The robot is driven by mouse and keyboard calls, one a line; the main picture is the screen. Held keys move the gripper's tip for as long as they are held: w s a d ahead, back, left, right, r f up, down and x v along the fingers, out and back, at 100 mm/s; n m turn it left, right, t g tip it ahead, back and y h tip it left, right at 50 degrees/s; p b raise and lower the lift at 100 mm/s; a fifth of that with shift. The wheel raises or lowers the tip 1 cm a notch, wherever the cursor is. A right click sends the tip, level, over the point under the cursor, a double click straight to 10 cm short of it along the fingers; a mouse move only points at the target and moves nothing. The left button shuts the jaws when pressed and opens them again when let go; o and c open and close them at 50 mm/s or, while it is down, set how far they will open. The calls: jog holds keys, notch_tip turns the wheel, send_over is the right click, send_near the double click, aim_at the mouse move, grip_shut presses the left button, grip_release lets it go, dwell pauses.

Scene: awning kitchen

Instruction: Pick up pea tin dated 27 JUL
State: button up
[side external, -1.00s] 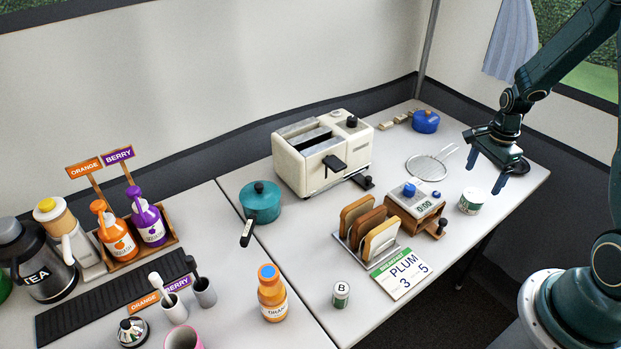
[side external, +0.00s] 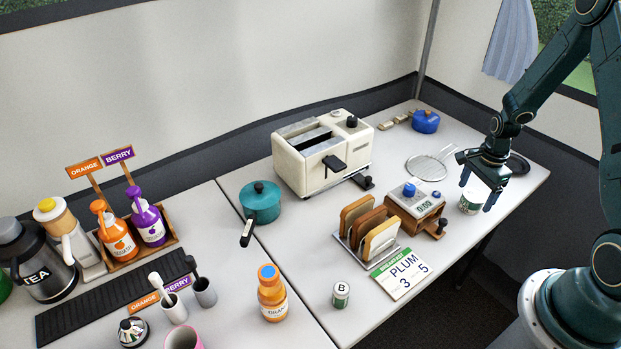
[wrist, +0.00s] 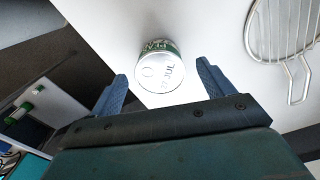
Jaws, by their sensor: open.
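The pea tin (wrist: 160,72) is a white and green can in the wrist view, its pale lid marked "27 JUL" and facing the camera. It lies between and just beyond my gripper's two blue-grey fingers (wrist: 162,88), with space on both sides. In the side view the tin (side external: 468,202) stands on the right part of the table, partly hidden by a finger. My gripper (side external: 478,194) is open, empty and pointing down at the tin from above.
The toast rack (side external: 367,232) and PLUM card (side external: 401,273) are further left and forward.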

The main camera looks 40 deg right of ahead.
aim_at(475, 195)
jog(key=shift+f, duration=1.45)
jog(key=c, duration=1.2)
jog(key=shift+o, duration=0.2)
jog(key=shift+r, duration=0.25)
notch_tip(475, 195, up, 20)
jog(key=shift+f, duration=0.2)
